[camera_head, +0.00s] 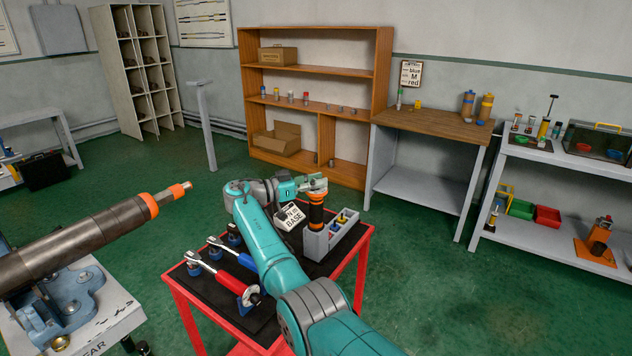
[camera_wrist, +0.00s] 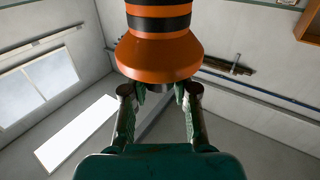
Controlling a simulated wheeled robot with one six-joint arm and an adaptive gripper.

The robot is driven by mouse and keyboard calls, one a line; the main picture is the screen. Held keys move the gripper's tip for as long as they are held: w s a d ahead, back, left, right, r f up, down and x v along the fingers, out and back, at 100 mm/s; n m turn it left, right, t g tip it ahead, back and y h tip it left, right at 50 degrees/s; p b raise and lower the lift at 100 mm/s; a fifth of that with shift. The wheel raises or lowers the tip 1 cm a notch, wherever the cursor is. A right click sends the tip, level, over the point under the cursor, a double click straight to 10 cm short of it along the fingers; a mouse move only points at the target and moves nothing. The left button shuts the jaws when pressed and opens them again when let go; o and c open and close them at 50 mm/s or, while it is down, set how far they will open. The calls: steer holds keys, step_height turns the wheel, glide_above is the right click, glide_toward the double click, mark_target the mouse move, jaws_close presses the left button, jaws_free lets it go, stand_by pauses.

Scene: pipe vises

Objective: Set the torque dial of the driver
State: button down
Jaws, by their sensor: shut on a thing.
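The driver (camera_head: 316,213) has an orange and black body and stands roughly upright at the grey holder box on the red cart. In the wrist view its banded orange body (camera_wrist: 158,50) fills the top middle and flares towards my fingers. My gripper (camera_head: 314,184) is at the driver's upper end. In the wrist view my gripper (camera_wrist: 160,92) has both fingers closed in on a narrow part at the edge of the orange flare. That part is mostly hidden. I cannot make out the torque dial's markings or setting.
The grey holder box (camera_head: 318,245) holds small coloured tools. Red and blue wrenches (camera_head: 232,280) lie on the red cart (camera_head: 352,262). A pipe (camera_head: 85,235) in a blue vise is at left. Green floor is clear behind the cart.

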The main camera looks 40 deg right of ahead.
steer(key=shift+f, duration=0.3)
stand_by(0.4)
steer(key=c, duration=0.9)
jaws_free()
steer(key=shift+o, duration=0.2)
steer(key=shift+r, duration=0.15)
steer(key=shift+a, duration=0.15)
steer(key=v, duration=0.7)
steer(key=shift+w, duration=0.1)
